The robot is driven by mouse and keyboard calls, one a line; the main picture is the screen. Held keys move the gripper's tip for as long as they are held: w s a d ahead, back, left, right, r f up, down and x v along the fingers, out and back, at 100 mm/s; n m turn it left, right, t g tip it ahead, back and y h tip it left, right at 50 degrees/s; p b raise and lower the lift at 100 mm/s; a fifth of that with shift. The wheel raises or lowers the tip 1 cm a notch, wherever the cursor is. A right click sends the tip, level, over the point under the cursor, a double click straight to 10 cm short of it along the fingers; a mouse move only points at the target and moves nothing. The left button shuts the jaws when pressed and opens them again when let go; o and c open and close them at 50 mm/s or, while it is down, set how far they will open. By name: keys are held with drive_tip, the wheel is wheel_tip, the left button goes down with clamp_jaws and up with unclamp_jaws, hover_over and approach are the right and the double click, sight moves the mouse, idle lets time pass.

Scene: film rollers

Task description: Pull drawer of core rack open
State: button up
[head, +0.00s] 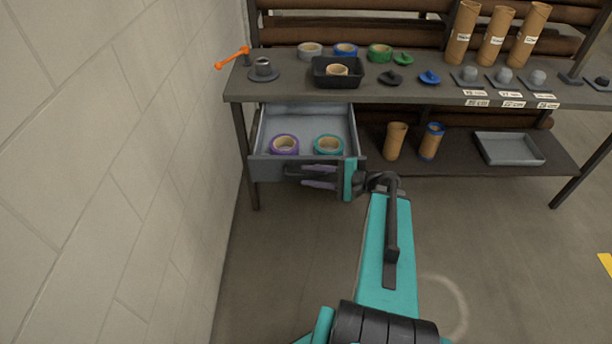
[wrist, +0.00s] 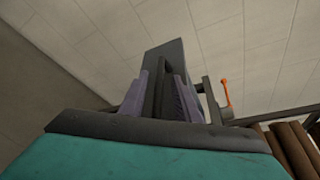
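The grey drawer (head: 258,133) of the core rack stands pulled out under the left end of the rack's top. A purple roll (head: 285,145) and a teal roll (head: 328,146) of tape lie inside it. My gripper (head: 318,176) is at the drawer front, its two lilac fingers on either side of the dark drawer handle (head: 292,171). In the wrist view, the fingers of my gripper (wrist: 160,95) close against the dark handle between them, with the grey drawer front (wrist: 165,52) beyond. The exact contact at the fingertips is partly hidden.
A pale block wall (head: 120,150) runs close along the left. The lower shelf holds two tubes and a grey tray (head: 508,149). Floor in front is clear.

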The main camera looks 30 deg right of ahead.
drive_tip(key=b+v, duration=0.1)
drive_tip(key=v, duration=1)
drive_tip(key=shift+s+d, duration=0.15)
drive_tip(key=shift+s, duration=0.05)
drive_tip(key=shift+r, duration=0.1)
drive_tip(key=w+a+f+n+g+y, duration=0.1)
drive_tip(key=w+a, duration=0.1)
drive_tip(key=a, duration=0.3)
drive_tip(key=w+a+f+n+g+y, duration=0.1)
drive_tip(key=w+a+f, duration=0.1)
drive_tip(key=a, duration=0.4)
drive_tip(key=s+a+f+n+g, duration=0.25)
drive_tip(key=a+f+g, duration=0.35)
drive_tip(key=a, duration=0.5)
drive_tip(key=s+a+f+n+g, duration=0.2)
drive_tip(key=s+a+f+g, duration=0.2)
drive_tip(key=a+f, duration=0.6)
drive_tip(key=s+a+f+n+g+h, duration=0.5)
drive_tip(key=s+a+f+g, duration=0.15)
drive_tip(key=s+f, duration=0.6)
drive_tip(key=s+d+f+n+h, duration=0.2)
drive_tip(key=d+h, duration=0.1)
drive_tip(key=d, duration=0.2)
drive_tip(key=s+d+f+n+t+h, duration=0.1)
drive_tip(key=s+d+f+n+h, duration=0.1)
drive_tip(key=d+f+n+h, duration=0.1)
drive_tip(key=shift+s+d+h, duration=0.25)
drive_tip(key=shift+d+h, duration=0.25)
drive_tip(key=shift+d, duration=0.4)
